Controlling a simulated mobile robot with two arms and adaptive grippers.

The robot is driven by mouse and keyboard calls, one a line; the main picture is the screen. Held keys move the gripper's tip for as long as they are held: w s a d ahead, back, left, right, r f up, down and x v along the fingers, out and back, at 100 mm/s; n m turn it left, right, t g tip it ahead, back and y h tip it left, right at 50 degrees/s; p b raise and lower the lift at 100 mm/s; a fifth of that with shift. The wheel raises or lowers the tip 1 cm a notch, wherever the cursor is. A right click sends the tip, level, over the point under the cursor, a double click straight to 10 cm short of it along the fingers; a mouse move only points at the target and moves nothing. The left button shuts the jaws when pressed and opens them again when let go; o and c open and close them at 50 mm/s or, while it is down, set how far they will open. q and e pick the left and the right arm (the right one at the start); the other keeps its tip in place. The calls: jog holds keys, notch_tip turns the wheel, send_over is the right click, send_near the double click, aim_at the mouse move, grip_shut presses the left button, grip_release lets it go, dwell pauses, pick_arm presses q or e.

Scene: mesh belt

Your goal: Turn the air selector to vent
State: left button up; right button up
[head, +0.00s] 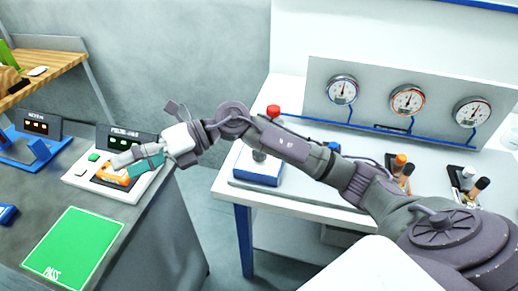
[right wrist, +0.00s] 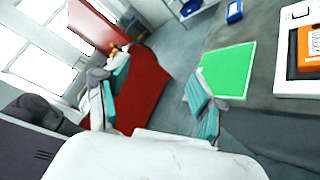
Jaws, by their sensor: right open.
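On the white table at the right is a panel (head: 325,105) with three round gauges joined by blue pipe lines. My right gripper (head: 142,166) is open and seems empty, over the grey bench at the left, away from the handles. Its two teal-padded fingers are wide apart in the right wrist view (right wrist: 155,105).
A red knob (head: 273,111) stands near a blue-based device (head: 258,171) on the white table. The grey bench holds a green PASS mat (head: 74,246) and a white tester (head: 150,180) with an orange part (head: 112,175). Floor shows between bench and table.

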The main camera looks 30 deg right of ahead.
jog(key=w+d+f+n+g+h, duration=0.1)
jog(key=w+d+f+h, duration=0.1)
jog(key=d+h, duration=0.45)
jog(key=w+d+f+n+h, duration=0.1)
jog(key=d+f+h, duration=0.25)
jog(key=d, duration=0.65)
jog(key=d+r+m+g+h, duration=0.1)
jog(key=d+r+h, duration=0.15)
jog(key=d, duration=0.45)
jog(key=d+r+m+h, duration=0.1)
jog(key=d+r+h, duration=0.1)
jog(key=d+h, duration=0.35)
jog(key=shift+y, duration=0.9)
jog(key=f+p, duration=0.1)
jog(key=f, duration=0.3)
jog(key=d+f+p, duration=0.1)
jog(key=f, duration=0.4)
jog(key=f+p, duration=0.1)
jog(key=f, duration=0.3)
jog(key=shift+s+d+f, duration=0.2)
jog(key=shift+s+f, duration=0.1)
jog(key=shift+s, duration=0.1)
jog(key=c, duration=1.1)
jog(key=shift+c, duration=0.2)
